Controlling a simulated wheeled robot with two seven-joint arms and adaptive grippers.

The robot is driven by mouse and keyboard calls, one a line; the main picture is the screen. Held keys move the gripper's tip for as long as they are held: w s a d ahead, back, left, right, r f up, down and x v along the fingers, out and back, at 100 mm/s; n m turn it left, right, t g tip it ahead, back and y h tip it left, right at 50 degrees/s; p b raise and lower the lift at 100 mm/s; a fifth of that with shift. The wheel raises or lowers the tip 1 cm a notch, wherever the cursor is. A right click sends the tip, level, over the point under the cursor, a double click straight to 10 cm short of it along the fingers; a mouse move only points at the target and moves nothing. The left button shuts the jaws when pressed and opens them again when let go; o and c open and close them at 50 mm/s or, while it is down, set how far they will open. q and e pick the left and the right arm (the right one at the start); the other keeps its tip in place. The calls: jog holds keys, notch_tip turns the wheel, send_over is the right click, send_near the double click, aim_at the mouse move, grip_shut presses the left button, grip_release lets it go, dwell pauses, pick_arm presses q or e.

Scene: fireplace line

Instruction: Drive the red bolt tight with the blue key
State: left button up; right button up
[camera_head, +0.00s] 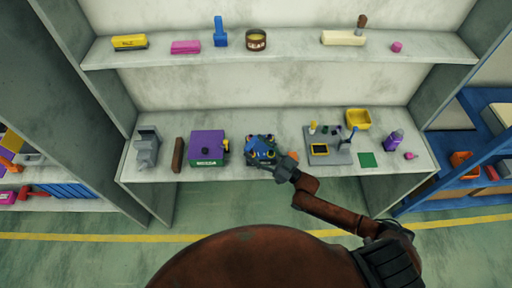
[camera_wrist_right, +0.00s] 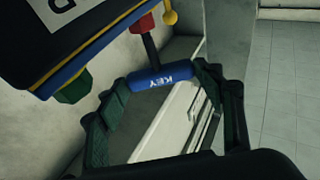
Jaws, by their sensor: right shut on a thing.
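The blue key (camera_wrist_right: 162,78), a blue bar handle marked KEY with a dark shaft, lies between the fingertips of my right gripper (camera_wrist_right: 158,82), which is shut on it. The shaft runs up to the red bolt (camera_wrist_right: 142,22) on the edge of a dark block with blue and yellow trim (camera_wrist_right: 92,48). The shaft end appears to meet the bolt; I cannot tell how far it is seated. In the head view my right gripper (camera_head: 268,158) is at the blue-topped block (camera_head: 261,147) mid-bench, and the key cannot be made out there. My left gripper is out of view.
A green bolt (camera_wrist_right: 75,88) and a yellow one (camera_wrist_right: 169,14) also stick out of the block. A purple box (camera_head: 207,144) stands left of it on the bench. A grey tray (camera_head: 340,158) with small parts and a yellow bin (camera_head: 358,119) are to the right.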

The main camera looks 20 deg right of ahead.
jog(key=shift+f, duration=0.25)
jog(key=o, duration=1.7)
jog(key=shift+o, duration=0.2)
jog(key=o, duration=0.5)
jog(key=shift+v, duration=3)
jog(key=v, duration=1.2)
